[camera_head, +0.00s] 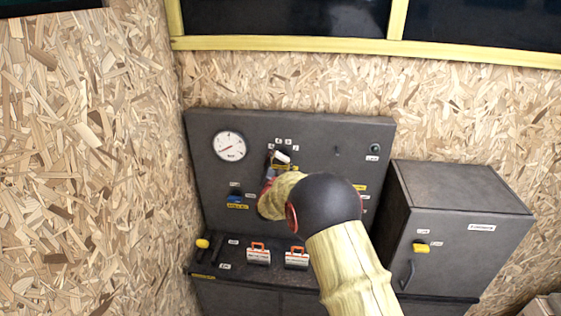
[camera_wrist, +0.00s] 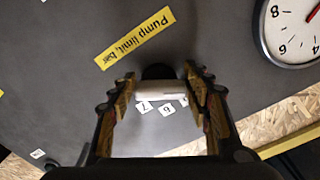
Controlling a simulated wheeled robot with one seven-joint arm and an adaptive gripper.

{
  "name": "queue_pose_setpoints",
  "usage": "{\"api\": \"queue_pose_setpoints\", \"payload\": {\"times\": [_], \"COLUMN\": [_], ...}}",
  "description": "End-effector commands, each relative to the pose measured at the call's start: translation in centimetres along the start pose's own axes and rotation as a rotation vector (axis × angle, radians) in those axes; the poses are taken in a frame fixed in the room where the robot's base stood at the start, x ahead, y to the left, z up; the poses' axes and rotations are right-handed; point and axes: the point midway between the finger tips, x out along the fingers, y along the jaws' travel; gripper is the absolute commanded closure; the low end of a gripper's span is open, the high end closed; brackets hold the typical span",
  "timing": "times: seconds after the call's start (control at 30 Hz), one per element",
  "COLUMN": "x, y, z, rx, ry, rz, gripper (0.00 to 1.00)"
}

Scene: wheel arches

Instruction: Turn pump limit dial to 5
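The pump limit dial (camera_wrist: 158,73) is a dark knob with a pale bar (camera_wrist: 160,90) in the wrist view, beside the yellow "Pump limit, bar" label (camera_wrist: 134,38). Small white number tags sit by it; a 7 (camera_wrist: 145,107) and a 6 (camera_wrist: 166,109) are readable, and another is partly behind the right finger. In the head view the pale part of the dial (camera_head: 281,157) shows just above my gripper (camera_head: 270,178). My gripper (camera_wrist: 160,78) is open, with one finger on each side of the dial. Whether the fingers touch it I cannot tell.
A round gauge (camera_head: 229,146) with a red needle is left of the dial. A blue switch (camera_head: 236,200) is below it. A grey cabinet (camera_head: 455,235) stands to the right.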

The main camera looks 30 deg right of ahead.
Motion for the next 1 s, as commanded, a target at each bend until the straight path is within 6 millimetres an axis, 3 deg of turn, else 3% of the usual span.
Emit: {"api": "queue_pose_setpoints", "payload": {"times": [0.4,0.73,1.0], "x": [-0.01,0.00,0.00], "y": [0.01,0.02,0.03], "z": [0.00,0.15,0.33], "rx": [0.000,0.053,0.229], "ry": [0.000,0.001,0.003], "rz": [0.000,-0.001,-0.002], "gripper": [0.77,0.77,0.77]}}
